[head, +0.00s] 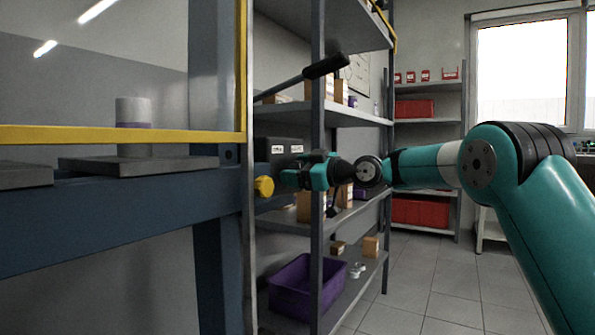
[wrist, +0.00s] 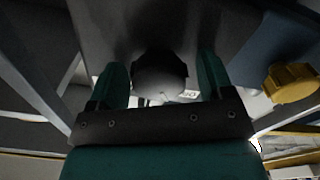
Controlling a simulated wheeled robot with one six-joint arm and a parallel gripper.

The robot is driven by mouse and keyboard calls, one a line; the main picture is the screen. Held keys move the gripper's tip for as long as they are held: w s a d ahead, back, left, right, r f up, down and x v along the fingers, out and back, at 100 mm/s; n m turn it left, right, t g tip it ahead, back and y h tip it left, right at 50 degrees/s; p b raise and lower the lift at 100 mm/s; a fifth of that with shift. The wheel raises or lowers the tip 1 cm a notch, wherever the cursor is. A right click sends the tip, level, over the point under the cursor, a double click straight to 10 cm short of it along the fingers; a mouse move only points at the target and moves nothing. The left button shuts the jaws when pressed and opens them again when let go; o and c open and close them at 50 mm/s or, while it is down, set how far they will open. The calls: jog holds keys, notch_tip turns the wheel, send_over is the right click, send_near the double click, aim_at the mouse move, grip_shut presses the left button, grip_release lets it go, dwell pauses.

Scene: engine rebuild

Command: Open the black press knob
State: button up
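The black press knob (wrist: 160,75) is round with a ridged edge and shows in the wrist view between my two teal fingers. My gripper (wrist: 162,78) is open around it; a narrow gap shows at the right finger, and I cannot tell whether the left finger touches the knob. In the head view my gripper (head: 288,179) is at the side of the press's dark box (head: 278,150), and I cannot make out the black knob there. A yellow knob (head: 264,186) sits just left of the gripper; it also shows at the right of the wrist view (wrist: 292,83).
The blue press frame (head: 120,215) with a yellow bar (head: 100,134) fills the left. A black-gripped lever (head: 326,67) slants above my gripper. A grey shelf (head: 350,112) with boxes and a purple bin (head: 300,285) stands close behind. The floor at right is clear.

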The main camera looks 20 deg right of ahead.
jog(key=shift+d, duration=0.1)
jog(key=p+v, duration=0.1)
jog(key=v, duration=1.6)
jog(key=shift+s+r, duration=0.1)
jog(key=shift+s, duration=0.1)
